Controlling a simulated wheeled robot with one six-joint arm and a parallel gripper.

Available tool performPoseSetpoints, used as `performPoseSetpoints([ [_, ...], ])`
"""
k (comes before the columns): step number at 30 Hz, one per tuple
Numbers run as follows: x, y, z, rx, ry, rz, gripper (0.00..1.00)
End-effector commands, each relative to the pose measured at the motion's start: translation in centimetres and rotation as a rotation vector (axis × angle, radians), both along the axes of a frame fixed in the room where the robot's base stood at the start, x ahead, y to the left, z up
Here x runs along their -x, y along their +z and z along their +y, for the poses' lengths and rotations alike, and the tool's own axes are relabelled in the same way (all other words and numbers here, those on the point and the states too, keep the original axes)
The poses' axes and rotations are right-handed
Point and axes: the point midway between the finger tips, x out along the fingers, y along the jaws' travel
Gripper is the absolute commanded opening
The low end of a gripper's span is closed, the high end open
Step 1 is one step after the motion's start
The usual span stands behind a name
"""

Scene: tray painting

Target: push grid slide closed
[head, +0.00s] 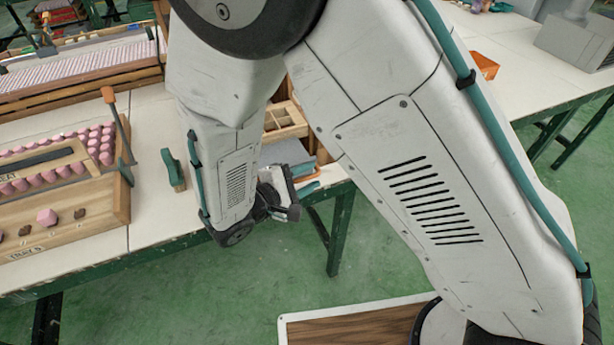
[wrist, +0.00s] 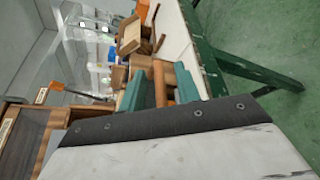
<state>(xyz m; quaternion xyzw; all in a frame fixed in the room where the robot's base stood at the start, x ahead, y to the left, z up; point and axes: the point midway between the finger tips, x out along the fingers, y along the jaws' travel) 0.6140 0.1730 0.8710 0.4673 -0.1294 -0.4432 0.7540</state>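No part is clearly marked as the grid slide. A wooden stand (head: 62,215) at the left has rows of pink pieces and a dark bar (head: 45,157) lying on its board. An upright post with an orange handle (head: 110,96) stands at its right end; an orange handle also shows at the left of the wrist view (wrist: 42,95). My gripper (head: 290,190) is right of the stand, near the table's front edge. In the wrist view two teal fingers (wrist: 158,92) stand apart with brown wooden parts showing between them. I see no clear grip; their tips are partly hidden.
A compartmented wooden box (head: 285,122) is partly hidden behind my arm. A teal bracket (head: 173,170) stands on the white tabletop (head: 150,205) between stand and gripper. A long rack (head: 85,70) fills the back left. Green floor (head: 270,270) lies open in front.

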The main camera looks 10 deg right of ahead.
Motion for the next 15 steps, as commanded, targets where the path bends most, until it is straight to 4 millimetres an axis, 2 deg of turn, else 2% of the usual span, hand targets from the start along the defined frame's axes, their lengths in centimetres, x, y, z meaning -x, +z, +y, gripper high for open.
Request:
performPoseSetpoints([
  [5,-0.02,-0.01,-0.02,0.0,0.0,0.0,0.33],
  [6,-0.02,-0.01,-0.02,0.0,0.0,0.0,0.3],
  [9,-0.01,-0.02,-0.01,0.0,0.0,0.0,0.02],
  [15,-0.02,-0.07,-0.07,0.0,-0.002,0.002,0.0],
])
